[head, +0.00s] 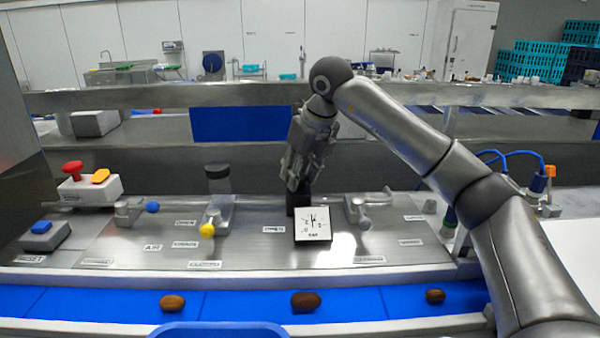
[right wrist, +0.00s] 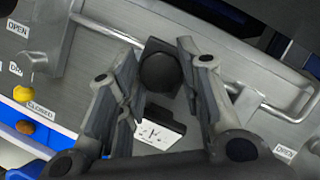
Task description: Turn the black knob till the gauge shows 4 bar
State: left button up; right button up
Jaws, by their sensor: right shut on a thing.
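The black knob (right wrist: 160,70) sits between the two fingers of my right gripper in the right wrist view. In the head view my right gripper (head: 297,182) points down at the panel and is shut on the knob, whose dark base (head: 298,201) shows below the fingers. The white square gauge (head: 313,225) stands just in front of the knob. Its dark needle points about straight up; the figures are too small to read surely. My left gripper is not in view.
A yellow-tipped lever (head: 207,230), a blue-tipped lever (head: 152,207) and a grey handle (head: 362,208) stand on the panel. A dark cylinder (head: 217,179) stands behind. A red button (head: 72,168) is at left. Brown dates (head: 305,301) lie on the blue belt (head: 240,303) in front.

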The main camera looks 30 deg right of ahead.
jog(key=shift+r, duration=0.25)
jog(key=o, duration=1)
jog(key=shift+f, duration=0.15)
jog(key=v, duration=1.2)
jog(key=shift+f, duration=0.1)
